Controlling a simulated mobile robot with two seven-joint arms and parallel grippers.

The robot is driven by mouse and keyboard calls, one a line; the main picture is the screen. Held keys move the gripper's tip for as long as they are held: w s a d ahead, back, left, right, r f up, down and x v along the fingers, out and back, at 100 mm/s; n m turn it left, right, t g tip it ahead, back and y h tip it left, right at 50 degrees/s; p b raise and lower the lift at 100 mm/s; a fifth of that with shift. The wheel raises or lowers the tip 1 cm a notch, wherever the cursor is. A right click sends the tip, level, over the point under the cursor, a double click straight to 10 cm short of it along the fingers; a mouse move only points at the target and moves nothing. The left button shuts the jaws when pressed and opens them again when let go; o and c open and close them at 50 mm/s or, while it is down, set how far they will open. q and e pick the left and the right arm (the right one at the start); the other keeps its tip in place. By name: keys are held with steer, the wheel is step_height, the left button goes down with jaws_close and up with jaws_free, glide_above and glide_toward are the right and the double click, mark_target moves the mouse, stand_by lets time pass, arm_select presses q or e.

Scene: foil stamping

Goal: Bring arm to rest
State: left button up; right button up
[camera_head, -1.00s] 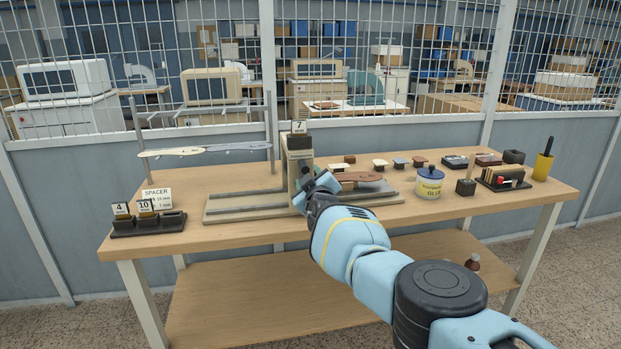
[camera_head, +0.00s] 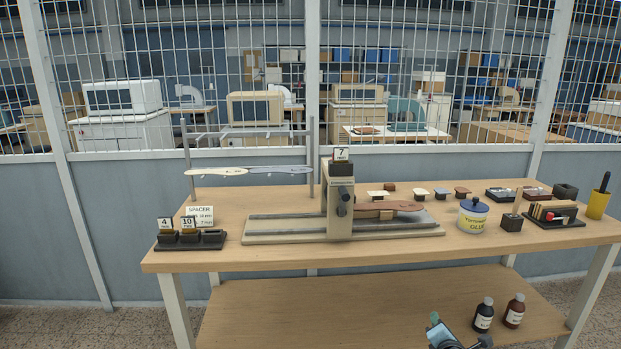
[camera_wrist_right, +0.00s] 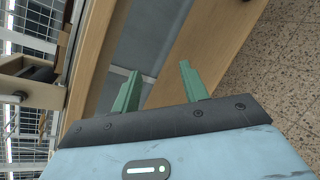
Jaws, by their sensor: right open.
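My right gripper (camera_wrist_right: 158,88) shows two green fingers spread apart with nothing between them. In the head view only part of my right gripper (camera_head: 440,330) shows at the bottom edge, low in front of the table's lower shelf. It is apart from the table. My left gripper is in neither view. The stamping press (camera_head: 340,208) stands on the wooden table (camera_head: 285,262), with a brown wooden piece (camera_head: 388,206) on its bed.
A spacer rack (camera_head: 190,240) sits at the table's left end. A glue jar (camera_head: 473,216) and a yellow cup (camera_head: 598,204) stand to the right. Two bottles (camera_head: 514,310) are at the lower shelf's right. The table's front edge (camera_head: 400,257) lies above my right gripper.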

steer(key=s+d+f+n+g, duration=0.1)
steer(key=s+d+f+n, duration=0.25)
steer(key=s+n, duration=0.4)
steer(key=s+d+f+n, duration=0.2)
steer(key=s+f+n, duration=0.2)
steer(key=s+n, duration=0.35)
steer(key=s+d+f+n+g, duration=0.1)
steer(key=s+d+f+n, duration=0.2)
steer(key=s+n, duration=0.45)
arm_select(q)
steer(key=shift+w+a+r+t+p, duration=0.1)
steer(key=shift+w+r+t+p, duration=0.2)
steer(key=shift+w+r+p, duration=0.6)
arm_select(e)
steer(key=s+a+n+g+y, duration=0.1)
steer(key=s+a+n+y, duration=0.1)
steer(key=s+a+n, duration=0.9)
steer(key=s+a+n+g+y, duration=0.2)
steer(key=s+a+n+y, duration=0.1)
steer(key=s+a+n, duration=0.9)
steer(key=s+n, duration=0.4)
steer(key=s, duration=0.3)
steer(key=shift+a+r+g+y, duration=0.25)
steer(key=shift+a+g+y, duration=0.05)
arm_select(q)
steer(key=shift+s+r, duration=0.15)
